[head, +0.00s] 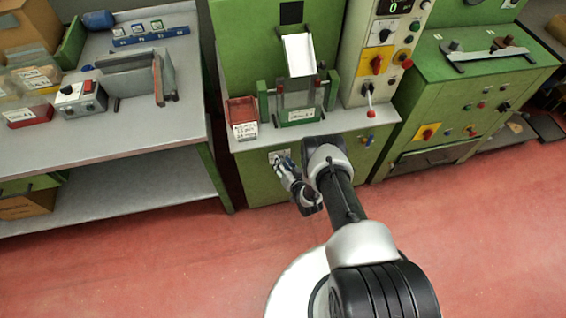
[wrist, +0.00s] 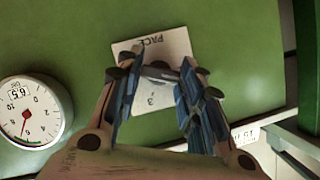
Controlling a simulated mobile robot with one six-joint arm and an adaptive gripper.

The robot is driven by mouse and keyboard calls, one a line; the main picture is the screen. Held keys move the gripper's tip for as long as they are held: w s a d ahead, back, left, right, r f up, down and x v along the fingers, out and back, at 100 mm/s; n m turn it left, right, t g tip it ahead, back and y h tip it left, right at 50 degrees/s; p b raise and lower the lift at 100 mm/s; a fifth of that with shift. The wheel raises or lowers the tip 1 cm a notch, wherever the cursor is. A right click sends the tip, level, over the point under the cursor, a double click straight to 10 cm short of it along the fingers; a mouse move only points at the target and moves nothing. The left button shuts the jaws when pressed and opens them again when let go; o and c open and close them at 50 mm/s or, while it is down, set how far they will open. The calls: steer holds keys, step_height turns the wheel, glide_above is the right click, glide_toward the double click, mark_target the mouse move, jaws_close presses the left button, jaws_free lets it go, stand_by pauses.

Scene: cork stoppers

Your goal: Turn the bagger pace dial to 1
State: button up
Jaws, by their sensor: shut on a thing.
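The bagger pace dial is a dark knob (wrist: 160,71) on a white plate (wrist: 176,45) marked PACE, which looks upside down in the wrist view. The plate is on the green front panel of the bagging machine; in the head view a bit of the plate (head: 274,156) shows beside my gripper (head: 284,163). In the wrist view my gripper (wrist: 157,76) has its blue-padded fingers on either side of the knob and is shut on it. A 3 shows on the plate below the knob. The other numbers and the knob's pointer are hidden or too small to tell.
A round white gauge (wrist: 34,111) is on the same panel, left in the wrist view. A grey ledge (head: 345,122) with a red bin (head: 241,112) juts out above the dial. A grey workbench (head: 130,145) stands left. The red floor in front is clear.

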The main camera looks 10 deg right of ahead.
steer(key=n+h, duration=0.2)
steer(key=n, duration=0.1)
steer(key=shift+a, duration=0.2)
steer(key=shift+n, duration=0.4)
stand_by(0.3)
steer(key=o, duration=1.1)
steer(key=shift+c, duration=0.2)
steer(key=v, duration=1.2)
steer(key=shift+a+r, duration=0.15)
steer(key=shift+r, duration=0.05)
steer(key=shift+w, duration=0.1)
